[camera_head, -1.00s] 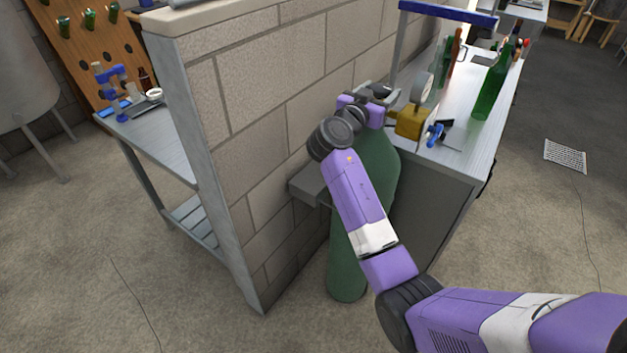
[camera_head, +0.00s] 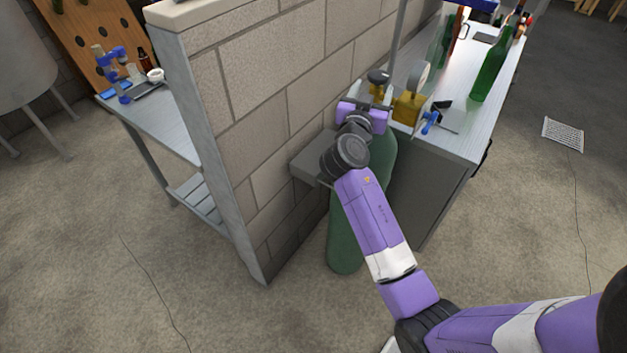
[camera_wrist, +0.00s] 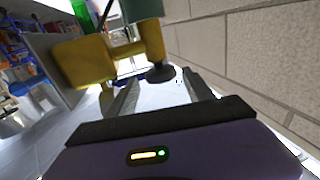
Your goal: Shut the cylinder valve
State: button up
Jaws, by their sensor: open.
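A tall green gas cylinder (camera_head: 345,235) stands upright against the block wall, partly hidden behind my arm. On its top is a brass valve with a dark round handwheel (camera_head: 378,77). The handwheel shows in the wrist view as a dark knob (camera_wrist: 160,73) beyond and between my fingertips. A yellow regulator body (camera_head: 407,107) with a round gauge (camera_head: 421,77) sits right of the valve. My gripper (camera_head: 372,93) is open and empty, just on the near side of the handwheel. In the wrist view its two fingers (camera_wrist: 160,90) are spread apart; I see no contact with the knob.
The block wall (camera_head: 270,90) is close on the left, with a grey bracket (camera_head: 312,160) by the cylinder. A metal bench (camera_head: 460,130) with a green bottle (camera_head: 490,72) is to the right. Another bench (camera_head: 150,120) stands left of the wall. The floor at front left is clear.

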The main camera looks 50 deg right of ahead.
jog(key=shift+v, duration=1)
jog(key=a+f+n+t+y+b, duration=0.2)
jog(key=a+f+n+t+y, duration=0.2)
jog(key=a, duration=0.7)
jog(key=a+f+n+t+y+b, duration=0.2)
jog(key=a+f+n+t+y, duration=0.2)
jog(key=a, duration=0.7)
jog(key=shift+s+f+n+t+y+b, duration=0.3)
jog(key=shift+s+f+n+t+b, duration=0.1)
jog(key=shift+f+n+t, duration=0.7)
jog(key=s+a+n+y, duration=0.1)
jog(key=s+a+y, duration=0.1)
jog(key=s+a, duration=0.4)
jog(key=s+a+f+n+y, duration=0.1)
jog(key=s+a+y, duration=0.2)
jog(key=s, duration=0.9)
jog(key=s+a+n+g+y, duration=0.1)
jog(key=s+a+n+y, duration=0.1)
jog(key=s+a, duration=0.6)
jog(key=shift+s+a+f+y, duration=0.3)
jog(key=shift+s+y, duration=0.2)
jog(key=shift+y, duration=0.2)
